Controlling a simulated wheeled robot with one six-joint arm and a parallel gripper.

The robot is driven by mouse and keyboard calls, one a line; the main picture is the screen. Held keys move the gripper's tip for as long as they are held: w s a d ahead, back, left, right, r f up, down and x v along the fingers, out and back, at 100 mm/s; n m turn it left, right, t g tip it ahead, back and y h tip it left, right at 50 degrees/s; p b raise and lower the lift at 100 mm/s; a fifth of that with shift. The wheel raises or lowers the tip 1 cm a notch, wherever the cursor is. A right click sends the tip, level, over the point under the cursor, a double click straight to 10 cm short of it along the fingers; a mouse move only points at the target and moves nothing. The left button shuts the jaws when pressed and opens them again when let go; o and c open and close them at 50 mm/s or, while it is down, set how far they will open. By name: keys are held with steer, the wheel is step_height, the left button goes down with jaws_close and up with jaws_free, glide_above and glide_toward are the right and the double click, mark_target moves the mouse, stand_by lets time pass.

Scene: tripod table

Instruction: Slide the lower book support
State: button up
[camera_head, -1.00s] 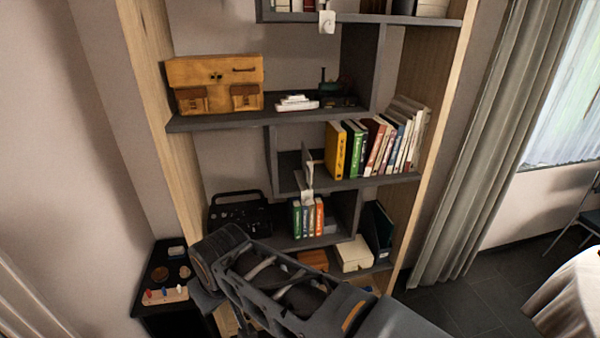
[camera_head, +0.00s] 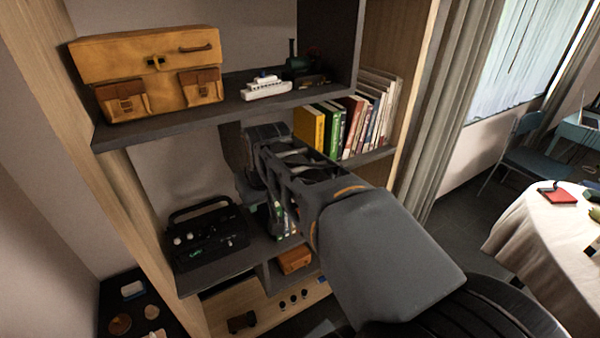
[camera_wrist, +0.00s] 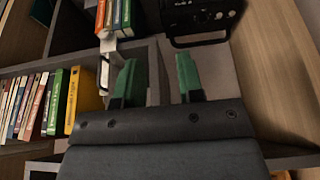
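The lower book support, a white piece (camera_wrist: 107,43) on the front edge of the middle shelf, shows in the wrist view. Its upright part stands near the yellow book (camera_wrist: 87,95), with a gap between them. My arm hides the support in the head view. My gripper (camera_wrist: 158,80) is open and empty, its two green fingertips apart in front of the shelves. In the wrist picture the support is just left of the left fingertip; I cannot tell whether they touch.
A row of books (camera_head: 345,125) fills the middle shelf's right part. A tan satchel (camera_head: 147,75) and a toy ship (camera_head: 266,87) stand on the shelf above. A black radio (camera_head: 207,235) and several upright books (camera_wrist: 115,15) are on the shelf below.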

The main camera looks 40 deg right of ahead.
steer(key=w+d+r+m+b, duration=0.1)
steer(key=w+d+r, duration=0.15)
steer(key=d, duration=0.55)
steer(key=w+d+r+m, duration=0.1)
steer(key=w+d+r, duration=0.1)
steer(key=w+d, duration=0.35)
steer(key=shift+h, duration=0.4)
steer(key=x, duration=0.4)
steer(key=d+x, duration=0.1)
steer(key=x, duration=0.3)
steer(key=s+d+x, duration=0.1)
steer(key=x, duration=0.3)
steer(key=shift+d+f, duration=0.1)
steer(key=shift+f, duration=0.25)
jaws_close()
